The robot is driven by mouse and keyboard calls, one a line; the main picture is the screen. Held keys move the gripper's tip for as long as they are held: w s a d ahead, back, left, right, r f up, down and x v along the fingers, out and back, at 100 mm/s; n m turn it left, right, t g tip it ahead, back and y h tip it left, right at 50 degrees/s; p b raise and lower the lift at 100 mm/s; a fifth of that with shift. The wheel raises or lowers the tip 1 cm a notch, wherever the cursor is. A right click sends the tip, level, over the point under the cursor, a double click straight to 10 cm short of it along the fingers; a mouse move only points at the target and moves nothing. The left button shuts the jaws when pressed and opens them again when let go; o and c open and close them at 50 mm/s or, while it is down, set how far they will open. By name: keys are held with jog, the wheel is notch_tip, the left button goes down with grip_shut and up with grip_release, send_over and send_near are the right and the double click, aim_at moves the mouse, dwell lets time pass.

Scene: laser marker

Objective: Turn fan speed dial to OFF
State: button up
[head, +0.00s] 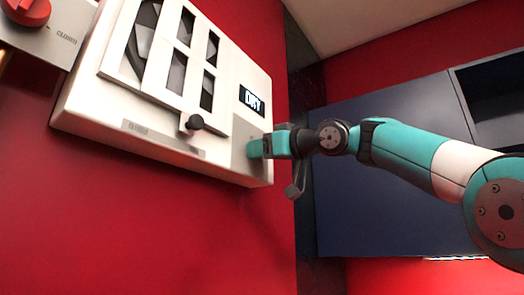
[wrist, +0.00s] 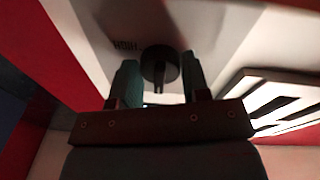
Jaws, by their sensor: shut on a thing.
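The fan speed dial (wrist: 158,62) is a round dark knob on the pale panel face in the wrist view. An upside-down HIGH label shows to its left. My gripper (wrist: 160,80) has one teal finger on each side of the dial and is shut on it. In the head view my gripper (head: 256,148) is at the lower right of the white wall unit (head: 150,155), below its display (head: 252,101), which reads DRY. The dial is hidden behind my fingers there. I cannot read the dial's setting, and no OFF label is legible.
A small black knob (head: 195,122) sticks out from the unit's slatted window, left of my gripper. A red knob (head: 27,10) on another plate is at the upper left. A grey lever (head: 296,184) hangs below my wrist. The red wall below the unit is clear.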

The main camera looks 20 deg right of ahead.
jog(key=o, duration=0.9)
jog(key=b+v, duration=0.4)
jog(key=v, duration=1.3)
jog(key=shift+s+d+r, duration=0.1)
jog(key=shift+s+d, duration=0.05)
jog(key=shift+s, duration=0.05)
